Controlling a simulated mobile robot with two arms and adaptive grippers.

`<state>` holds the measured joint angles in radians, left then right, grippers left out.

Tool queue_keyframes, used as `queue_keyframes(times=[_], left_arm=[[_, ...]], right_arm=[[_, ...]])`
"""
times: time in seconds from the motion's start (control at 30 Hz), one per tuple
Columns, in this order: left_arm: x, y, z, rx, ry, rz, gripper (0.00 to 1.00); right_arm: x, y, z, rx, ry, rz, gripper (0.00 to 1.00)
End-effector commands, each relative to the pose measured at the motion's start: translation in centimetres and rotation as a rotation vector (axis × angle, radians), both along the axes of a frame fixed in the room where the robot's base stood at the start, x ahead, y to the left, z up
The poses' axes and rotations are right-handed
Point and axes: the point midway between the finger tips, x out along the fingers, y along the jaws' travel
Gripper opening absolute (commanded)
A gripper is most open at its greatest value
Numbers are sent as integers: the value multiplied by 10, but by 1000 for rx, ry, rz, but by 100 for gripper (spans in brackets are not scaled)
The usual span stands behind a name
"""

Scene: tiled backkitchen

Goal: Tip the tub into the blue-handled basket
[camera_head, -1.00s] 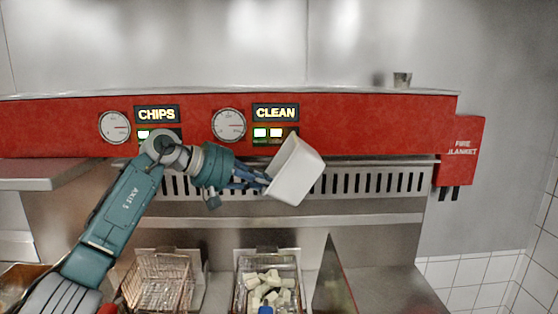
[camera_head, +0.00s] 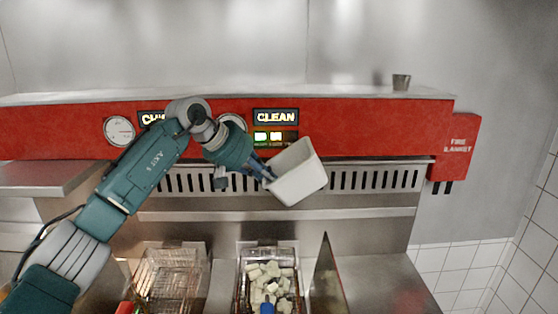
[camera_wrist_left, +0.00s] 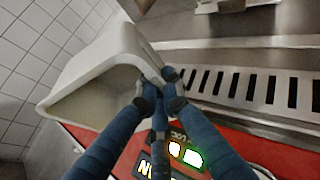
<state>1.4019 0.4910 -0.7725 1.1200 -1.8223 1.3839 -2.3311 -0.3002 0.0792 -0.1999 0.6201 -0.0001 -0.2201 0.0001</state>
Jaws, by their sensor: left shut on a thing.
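My left gripper (camera_head: 262,174) is shut on the rim of a white tub (camera_head: 301,182) and holds it in the air, in front of the vent slots. The tub is tilted. In the left wrist view the fingers (camera_wrist_left: 160,92) pinch the wall of the tub (camera_wrist_left: 88,84), and the part of its inside that shows looks empty. The blue-handled basket (camera_head: 242,292) stands below the tub in the head view, its blue handle (camera_head: 267,309) at the bottom edge. Several pale chunks (camera_head: 268,280) lie in it. My right gripper is not in view.
Another wire basket (camera_head: 170,280) stands to the left, with a red handle end (camera_head: 125,308) near it. An upright metal panel (camera_head: 327,275) rises right of the blue-handled basket.

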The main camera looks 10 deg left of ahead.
Motion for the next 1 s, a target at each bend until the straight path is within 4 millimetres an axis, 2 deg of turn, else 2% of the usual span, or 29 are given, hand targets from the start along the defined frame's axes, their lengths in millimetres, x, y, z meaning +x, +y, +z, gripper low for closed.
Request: queue_keyframes(times=[0.03,0.17,0.47,0.57,0.7,0.8,1.0], left_arm=[[0,0,8,19,4,0,0],[0,0,11,106,21,0,0],[0,0,12,124,24,0,0],[0,0,20,209,36,-1,0],[0,2,34,435,81,3,0],[-1,5,35,545,108,3,0],[-1,9,37,605,124,3,0]], right_arm=[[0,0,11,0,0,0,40],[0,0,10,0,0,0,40],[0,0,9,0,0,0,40],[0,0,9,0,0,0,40],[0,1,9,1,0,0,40],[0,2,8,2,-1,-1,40],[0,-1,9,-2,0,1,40]])
